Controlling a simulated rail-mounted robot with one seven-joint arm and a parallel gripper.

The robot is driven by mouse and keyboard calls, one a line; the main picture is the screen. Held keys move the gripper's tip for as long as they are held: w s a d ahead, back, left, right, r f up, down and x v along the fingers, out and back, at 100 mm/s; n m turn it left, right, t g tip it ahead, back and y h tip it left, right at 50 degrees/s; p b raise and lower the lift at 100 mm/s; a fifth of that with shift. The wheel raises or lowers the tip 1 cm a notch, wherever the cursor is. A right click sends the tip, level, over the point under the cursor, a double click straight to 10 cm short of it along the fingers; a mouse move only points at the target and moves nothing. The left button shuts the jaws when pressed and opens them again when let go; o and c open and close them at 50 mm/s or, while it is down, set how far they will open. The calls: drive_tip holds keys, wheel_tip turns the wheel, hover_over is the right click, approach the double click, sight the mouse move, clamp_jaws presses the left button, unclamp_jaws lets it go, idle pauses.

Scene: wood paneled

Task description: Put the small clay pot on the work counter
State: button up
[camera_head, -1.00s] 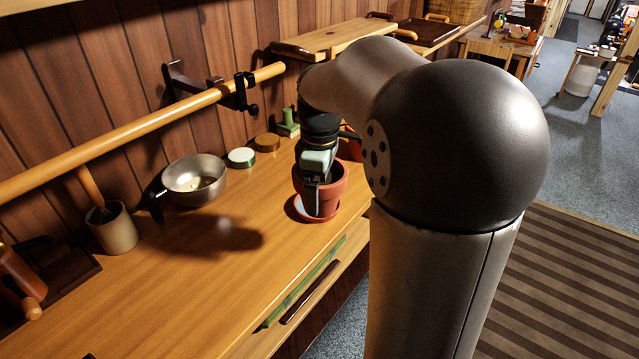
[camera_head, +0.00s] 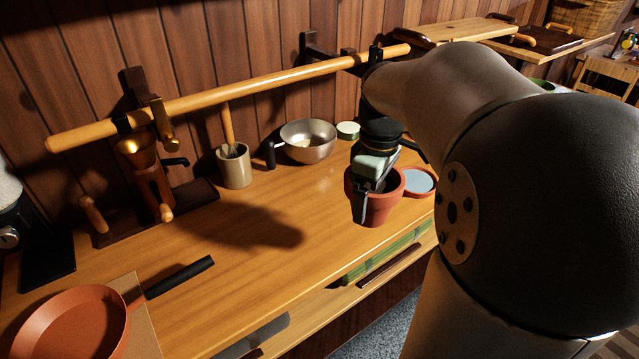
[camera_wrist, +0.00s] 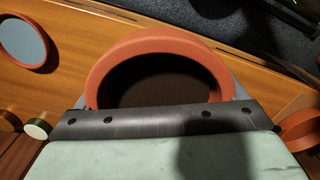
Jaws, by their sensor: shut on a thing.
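The small clay pot (camera_head: 383,208) is reddish terracotta with a thick rim and dark inside. My gripper (camera_head: 366,196) is shut on it at the rim, and the pot looks upright. It appears to be above the front part of the wooden counter (camera_head: 235,268); the exact gap beneath it cannot be told. In the wrist view the pot's rim (camera_wrist: 150,42) fills the middle, just past the gripper's edge, and its lower part is hidden.
A saucer with a blue-grey inside (camera_head: 418,181) lies right of the pot. A metal pan (camera_head: 308,142), a utensil crock (camera_head: 234,166) and a wooden rail (camera_head: 240,95) are behind. The counter's middle is mostly clear.

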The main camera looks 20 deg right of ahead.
drive_tip(key=w+f+p, duration=0.1)
drive_tip(key=w+f, duration=0.2)
drive_tip(key=w, duration=0.1)
drive_tip(key=w+f+p, duration=0.1)
drive_tip(key=w+f, duration=0.2)
drive_tip(key=w, duration=0.2)
drive_tip(key=w+f+p, duration=0.1)
drive_tip(key=w+f, duration=0.3)
drive_tip(key=shift+w+d, duration=0.2)
drive_tip(key=shift+w, duration=0.1)
drive_tip(key=shift+f, duration=1.5)
drive_tip(key=shift+f, duration=0.2)
drive_tip(key=o, duration=1)
drive_tip(key=shift+c, duration=0.2)
drive_tip(key=shift+r, duration=0.1)
